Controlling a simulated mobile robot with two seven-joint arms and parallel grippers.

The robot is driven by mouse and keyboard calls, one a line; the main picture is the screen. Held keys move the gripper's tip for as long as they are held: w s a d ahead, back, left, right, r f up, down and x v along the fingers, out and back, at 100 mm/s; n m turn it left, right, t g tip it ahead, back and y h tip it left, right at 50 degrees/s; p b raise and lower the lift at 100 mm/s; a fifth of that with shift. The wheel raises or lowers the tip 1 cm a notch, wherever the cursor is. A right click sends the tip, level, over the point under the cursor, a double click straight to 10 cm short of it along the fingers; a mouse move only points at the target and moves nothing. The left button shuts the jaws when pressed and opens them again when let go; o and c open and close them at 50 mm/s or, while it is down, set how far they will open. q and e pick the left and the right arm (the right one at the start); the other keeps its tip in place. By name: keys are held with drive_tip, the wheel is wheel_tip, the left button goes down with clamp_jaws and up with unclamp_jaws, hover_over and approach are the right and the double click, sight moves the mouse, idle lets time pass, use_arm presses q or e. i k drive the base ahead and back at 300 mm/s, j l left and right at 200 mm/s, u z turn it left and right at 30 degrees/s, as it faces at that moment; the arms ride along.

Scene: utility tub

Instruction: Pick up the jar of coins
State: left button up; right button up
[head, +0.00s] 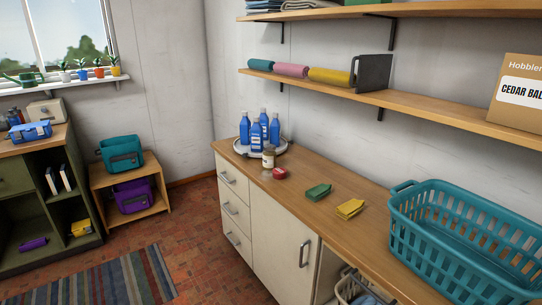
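A small jar (268,157) with a pale lid stands upright on the wooden counter, in front of the blue bottles. Its contents are too small to make out, so I cannot tell for sure that it holds coins. Neither of my grippers shows in the head view.
Several blue bottles (257,135) stand on a round tray (240,147) right behind the jar. A red object (280,173) lies close to its right. Green (318,192) and yellow (350,208) items and a teal basket (470,235) are further right. A shelf (420,107) hangs above.

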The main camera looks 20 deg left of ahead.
sight(269, 154)
drive_tip(key=i+j, duration=0.35)
drive_tip(key=i+j+z, duration=0.1)
drive_tip(key=i+j, duration=0.3)
drive_tip(key=i+j+z, duration=0.1)
drive_tip(key=i+j, duration=0.6)
drive_tip(key=j, duration=0.2)
drive_tip(key=i+j+z, duration=0.1)
drive_tip(key=i+j, duration=0.2)
drive_tip(key=j, duration=0.15)
drive_tip(key=i+j, duration=0.35)
drive_tip(key=j, duration=0.15)
drive_tip(key=z, duration=0.05)
